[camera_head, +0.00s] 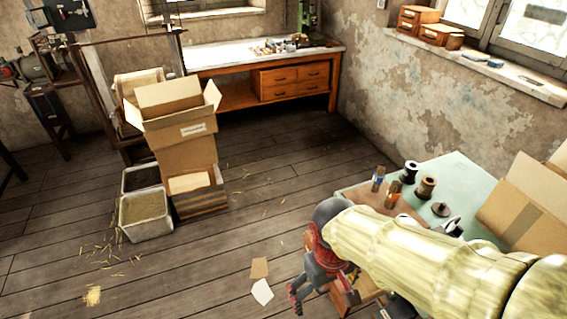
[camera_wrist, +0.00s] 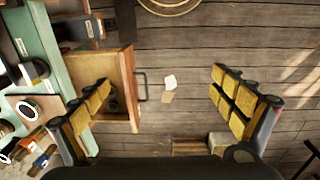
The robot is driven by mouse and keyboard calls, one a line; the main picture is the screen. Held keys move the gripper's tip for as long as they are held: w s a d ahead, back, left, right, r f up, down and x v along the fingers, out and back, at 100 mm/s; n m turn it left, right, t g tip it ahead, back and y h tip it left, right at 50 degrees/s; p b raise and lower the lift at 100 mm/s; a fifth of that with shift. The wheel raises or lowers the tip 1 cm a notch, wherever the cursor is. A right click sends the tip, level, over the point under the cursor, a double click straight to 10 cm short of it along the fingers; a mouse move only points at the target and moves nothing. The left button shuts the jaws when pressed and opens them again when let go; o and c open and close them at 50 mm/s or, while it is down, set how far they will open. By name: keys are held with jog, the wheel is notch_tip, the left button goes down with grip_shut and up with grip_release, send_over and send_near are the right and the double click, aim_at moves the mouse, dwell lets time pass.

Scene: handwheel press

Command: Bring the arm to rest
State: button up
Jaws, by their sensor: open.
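My gripper (camera_head: 322,286) is at the lower middle of the head view, at the end of my sleeved arm, beside the front of the green-topped table (camera_head: 462,186). In the wrist view my gripper (camera_wrist: 163,77) has its two yellow-padded fingers spread wide, with nothing held between them. The left finger overlaps a pulled-out wooden drawer (camera_wrist: 125,60) in the picture; I cannot tell whether they touch. The drawer's dark handle (camera_wrist: 142,86) shows between the fingers, apart from both.
On the table stand spools (camera_head: 425,188) and a cardboard box (camera_head: 528,202). Stacked cartons (camera_head: 185,150) and a grey bin (camera_head: 146,215) stand left. A workbench (camera_head: 260,62) is at the back wall. Paper scraps (camera_head: 262,291) lie on otherwise mostly clear floor.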

jog(key=s+d+r+m+t, duration=0.3)
jog(key=d+r, duration=0.6)
jog(key=r, duration=0.3)
jog(key=shift+d+r+m+t, duration=0.25)
jog(key=shift+m+t, duration=0.45)
jog(key=shift+t, duration=0.4)
